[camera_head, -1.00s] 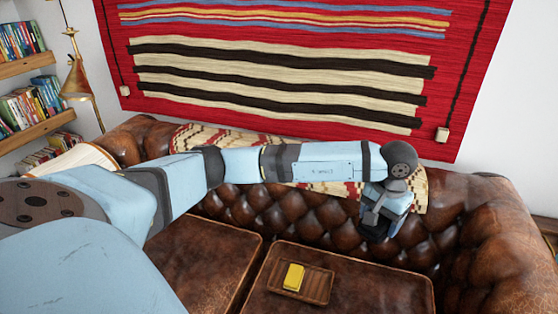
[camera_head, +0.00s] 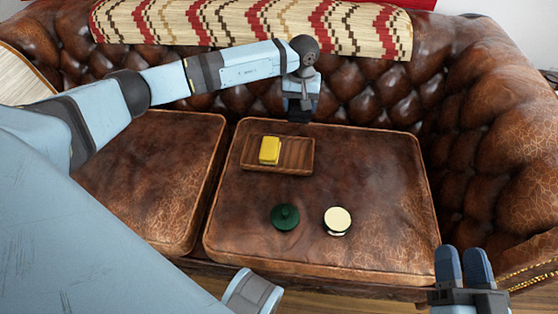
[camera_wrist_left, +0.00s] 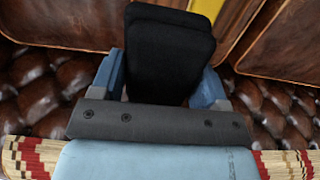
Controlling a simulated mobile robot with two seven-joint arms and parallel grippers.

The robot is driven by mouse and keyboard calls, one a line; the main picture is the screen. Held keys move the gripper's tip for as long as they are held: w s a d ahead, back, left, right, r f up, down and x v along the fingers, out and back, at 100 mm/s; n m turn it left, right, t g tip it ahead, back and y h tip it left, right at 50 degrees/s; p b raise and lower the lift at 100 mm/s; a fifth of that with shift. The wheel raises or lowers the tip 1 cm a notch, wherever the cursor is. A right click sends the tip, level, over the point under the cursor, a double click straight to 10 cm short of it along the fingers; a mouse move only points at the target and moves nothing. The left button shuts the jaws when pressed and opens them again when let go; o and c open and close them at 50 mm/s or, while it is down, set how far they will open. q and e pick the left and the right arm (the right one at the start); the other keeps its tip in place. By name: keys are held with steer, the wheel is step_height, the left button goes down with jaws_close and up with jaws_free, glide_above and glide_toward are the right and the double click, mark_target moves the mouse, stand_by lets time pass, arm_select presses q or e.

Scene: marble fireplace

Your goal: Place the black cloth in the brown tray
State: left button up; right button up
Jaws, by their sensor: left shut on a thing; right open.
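The black cloth (camera_wrist_left: 168,60) is a folded dark piece between the two fingers of my left gripper (camera_wrist_left: 166,85) in the left wrist view. In the head view my left gripper (camera_head: 299,108) points down near the sofa back, behind the tray, with the dark cloth hard to make out at its tips. The brown tray (camera_head: 298,160) is a wooden rectangle on the right seat cushion, holding a yellow block (camera_head: 269,150) at its left end. My right gripper (camera_head: 463,264) is open and empty at the lower right, in front of the sofa.
A dark green round object (camera_head: 286,217) and a cream-topped round object (camera_head: 337,220) sit on the right cushion (camera_head: 385,185), in front of the tray. The tufted sofa back (camera_head: 355,90) rises behind, with a patterned blanket (camera_head: 250,22) over it. The tray's right part is bare.

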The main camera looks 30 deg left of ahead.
arm_select(q)
steer(key=b, duration=0.5)
glide_above(296, 156)
step_height(296, 156, down, 17)
steer(key=shift+s+r, duration=0.1)
steer(key=shift+f+b, duration=0.7)
steer(key=shift+f, duration=1.15)
arm_select(e)
step_height(296, 156, down, 8)
steer(key=n+g, duration=0.1)
steer(key=g, duration=0.1)
steer(key=shift+w+a+g, duration=0.2)
steer(key=shift+w+g, duration=0.05)
steer(key=shift+g, duration=0.15)
steer(key=shift+r, duration=0.15)
arm_select(q)
steer(key=shift+f, duration=0.1)
steer(key=o, duration=0.5)
steer(key=shift+f, duration=0.1)
steer(key=shift+o, duration=0.6)
arm_select(e)
steer(key=shift+w+n, duration=0.1)
steer(key=shift+n, duration=0.2)
steer(key=shift+r, duration=0.1)
